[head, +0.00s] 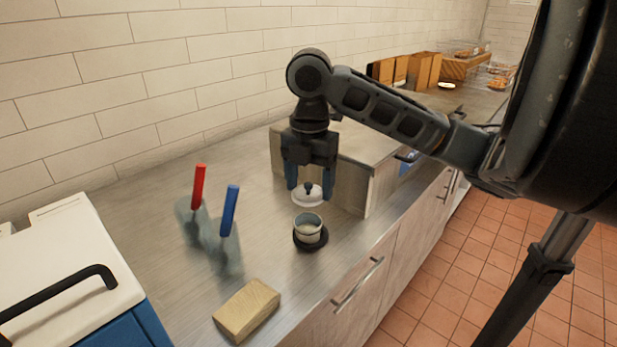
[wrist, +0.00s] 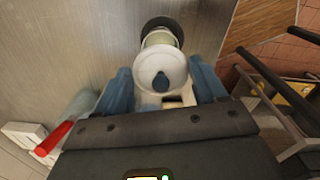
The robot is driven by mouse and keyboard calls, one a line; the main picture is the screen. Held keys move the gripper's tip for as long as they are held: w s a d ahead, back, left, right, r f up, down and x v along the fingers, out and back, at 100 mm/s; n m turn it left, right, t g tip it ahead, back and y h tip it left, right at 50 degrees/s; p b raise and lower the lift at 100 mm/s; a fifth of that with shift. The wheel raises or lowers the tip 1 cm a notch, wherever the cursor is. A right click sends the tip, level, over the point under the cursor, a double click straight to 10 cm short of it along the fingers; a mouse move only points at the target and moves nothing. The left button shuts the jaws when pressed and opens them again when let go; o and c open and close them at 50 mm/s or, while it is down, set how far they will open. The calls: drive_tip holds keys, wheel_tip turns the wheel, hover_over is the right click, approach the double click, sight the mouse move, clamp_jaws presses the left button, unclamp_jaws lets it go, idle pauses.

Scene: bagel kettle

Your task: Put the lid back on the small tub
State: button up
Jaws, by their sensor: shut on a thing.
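The small tub (head: 308,229) is a pale open cup standing upright on a dark round base (head: 310,241) on the steel counter, near its front edge. The lid (head: 307,198) is a white disc with a dark knob. My gripper (head: 309,191) is shut on the lid by its knob and holds it level above and slightly behind the tub, apart from it. In the wrist view the lid (wrist: 161,66) lies between the blue fingers (wrist: 160,88) and hides part of the tub (wrist: 158,38).
A red-handled scraper (head: 198,190) and a blue-handled scraper (head: 229,212) are left of the tub. A wooden block (head: 247,309) lies at the front. A white-lidded blue cooler (head: 70,255) is at the left. The counter's middle is clear.

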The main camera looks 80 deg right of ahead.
drive_tip(key=shift+f+b, duration=2.1)
drive_tip(key=shift+f, duration=0.8)
drive_tip(key=shift+f+b, duration=0.2)
drive_tip(key=shift+b, duration=0.45)
idle(0.5)
drive_tip(key=o, duration=1.1)
drive_tip(key=shift+r, duration=0.1)
drive_tip(key=shift+r+p, duration=2.9)
drive_tip(key=shift+r, duration=0.6)
